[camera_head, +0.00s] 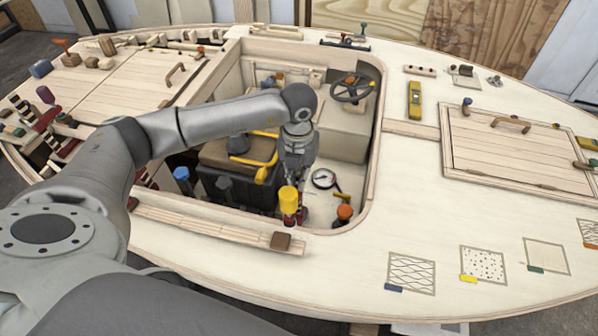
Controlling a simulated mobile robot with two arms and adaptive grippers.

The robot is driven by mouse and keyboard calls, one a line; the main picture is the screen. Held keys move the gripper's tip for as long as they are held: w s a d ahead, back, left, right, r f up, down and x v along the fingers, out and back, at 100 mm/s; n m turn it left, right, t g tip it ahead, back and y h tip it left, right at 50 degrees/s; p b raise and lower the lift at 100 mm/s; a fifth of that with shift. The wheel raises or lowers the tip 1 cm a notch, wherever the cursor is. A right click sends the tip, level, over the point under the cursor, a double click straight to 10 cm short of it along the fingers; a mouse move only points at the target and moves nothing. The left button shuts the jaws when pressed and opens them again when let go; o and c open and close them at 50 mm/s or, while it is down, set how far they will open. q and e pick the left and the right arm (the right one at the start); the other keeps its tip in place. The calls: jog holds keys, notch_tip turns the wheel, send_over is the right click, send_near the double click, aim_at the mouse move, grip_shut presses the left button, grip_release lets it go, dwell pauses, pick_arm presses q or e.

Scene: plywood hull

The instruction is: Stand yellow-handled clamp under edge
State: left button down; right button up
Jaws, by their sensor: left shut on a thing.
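The yellow-handled clamp (289,198) is upright in the cockpit opening, close to its near edge. Its yellow handle is on top and part of its red body shows below. My left gripper (299,188) reaches down into the opening and is shut on the clamp. The fingertips are partly hidden behind the yellow handle. The near deck edge (325,232) lies just below the clamp in the picture. I cannot tell whether the clamp touches this edge. My right gripper is not in view.
An orange-topped item (345,212) stands just right of the clamp, near a round gauge (323,179). A yellow bent handle (266,160) and blue-topped item (182,174) are left. A wooden strip (200,225) with a brown block (281,241) lies on deck.

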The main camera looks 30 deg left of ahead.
pick_arm(q)
jog(key=shift+s+d+p, duration=0.2)
jog(key=shift+s+d, duration=0.05)
jog(key=shift+s, duration=0.75)
jog(key=shift+s+d+p, duration=0.2)
jog(key=shift+s+d, duration=0.05)
jog(key=shift+s, duration=0.7)
jog(key=c, duration=1.5)
grip_release()
jog(key=shift+o, duration=0.2)
jog(key=shift+s, duration=0.1)
